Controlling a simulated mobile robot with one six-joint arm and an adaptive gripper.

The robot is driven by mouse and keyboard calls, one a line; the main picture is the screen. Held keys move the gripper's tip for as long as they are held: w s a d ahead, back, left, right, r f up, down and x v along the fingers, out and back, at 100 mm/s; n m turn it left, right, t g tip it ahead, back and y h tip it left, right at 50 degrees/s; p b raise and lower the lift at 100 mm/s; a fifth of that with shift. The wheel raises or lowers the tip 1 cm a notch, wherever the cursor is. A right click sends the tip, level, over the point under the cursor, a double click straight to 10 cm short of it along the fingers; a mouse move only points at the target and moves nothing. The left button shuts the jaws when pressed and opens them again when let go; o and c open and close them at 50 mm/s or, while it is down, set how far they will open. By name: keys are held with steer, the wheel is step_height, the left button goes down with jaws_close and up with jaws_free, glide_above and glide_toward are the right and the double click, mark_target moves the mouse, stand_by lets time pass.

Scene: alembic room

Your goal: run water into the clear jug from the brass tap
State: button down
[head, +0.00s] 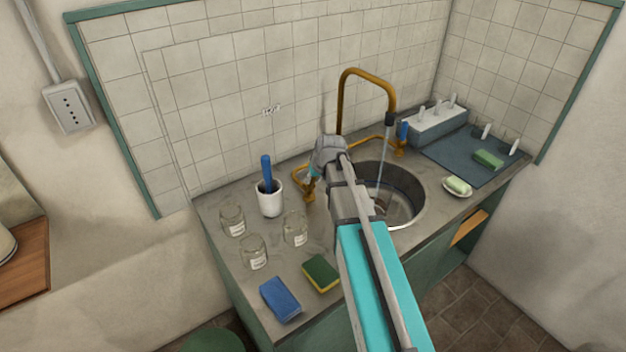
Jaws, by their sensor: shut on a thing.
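The brass tap (342,100) arches over the round metal sink (418,208), and a stream of water (382,165) runs from its dark nozzle into the sink. Its right valve has a blue handle (403,131). My gripper (318,172) is at the tap's left valve (309,190), shut on the left handle; the jaws hide most of that handle. Something faint and clear shows low in the sink under the stream. I cannot tell whether it is the clear jug, as my arm covers part of the sink.
Three labelled glass jars (254,254), a white cup (270,203) with a blue-handled tool, a blue sponge (280,299) and a green-yellow sponge (321,273) crowd the counter's left. A soap dish (457,187) and a dark mat (462,153) lie right of the sink.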

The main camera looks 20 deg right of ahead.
steer(key=shift+w, duration=0.15)
steer(key=shift+c, duration=2.2)
jaws_free()
steer(key=shift+s, duration=0.2)
